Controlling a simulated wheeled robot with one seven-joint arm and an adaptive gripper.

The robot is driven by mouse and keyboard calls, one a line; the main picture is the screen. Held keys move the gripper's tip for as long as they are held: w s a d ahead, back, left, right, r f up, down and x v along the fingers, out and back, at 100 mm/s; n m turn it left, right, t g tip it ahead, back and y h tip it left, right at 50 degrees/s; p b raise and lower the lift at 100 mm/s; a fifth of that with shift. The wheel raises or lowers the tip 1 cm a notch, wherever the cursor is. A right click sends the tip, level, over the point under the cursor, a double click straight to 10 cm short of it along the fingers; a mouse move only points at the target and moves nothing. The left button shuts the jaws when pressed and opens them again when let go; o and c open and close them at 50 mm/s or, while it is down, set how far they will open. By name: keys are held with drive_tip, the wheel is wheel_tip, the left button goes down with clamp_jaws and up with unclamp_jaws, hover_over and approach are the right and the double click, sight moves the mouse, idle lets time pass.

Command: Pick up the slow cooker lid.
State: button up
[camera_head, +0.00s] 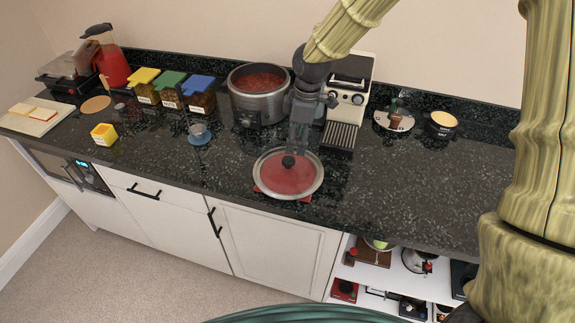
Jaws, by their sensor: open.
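The slow cooker lid (272,181) is a round glass disc with a pale metal rim and a small dark knob (288,161) at its centre. It lies on the dark speckled counter over something red that shows at its edge. My gripper (293,150) is open and points down right above the knob. Its fingertips are close to the knob; I cannot tell whether they touch it or go around it. The slow cooker (252,104) stands uncovered behind and left of the lid, full of red food.
A coffee machine (350,90) stands right behind my gripper. Several jars with coloured lids (170,80), a small blue-based cup (199,134) and a red blender (112,66) stand to the left. The counter's right front (400,185) is clear.

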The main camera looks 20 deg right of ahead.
sight(288, 159)
drive_tip(key=f, duration=0.1)
drive_tip(key=a+f, duration=0.1)
drive_tip(key=w+f, duration=0.1)
drive_tip(key=shift+a+f+p, duration=0.2)
drive_tip(key=shift+f+p, duration=0.15)
drive_tip(key=shift+f, duration=0.05)
drive_tip(key=shift+s+f, duration=0.1)
drive_tip(key=shift+s, duration=0.25)
drive_tip(key=f, duration=0.1)
drive_tip(key=f+p, duration=0.2)
drive_tip(key=shift+w+a+f, duration=0.1)
drive_tip(key=shift+w+a, duration=0.15)
drive_tip(key=shift+a, duration=0.05)
drive_tip(key=shift+s+f+p, duration=0.1)
drive_tip(key=shift+f+p, duration=0.25)
drive_tip(key=shift+f, duration=0.2)
drive_tip(key=shift+a+f, duration=0.1)
drive_tip(key=shift+f, duration=0.25)
drive_tip(key=c, duration=1.2)
drive_tip(key=shift+r, duration=0.1)
clamp_jaws()
drive_tip(key=shift+r, duration=0.1)
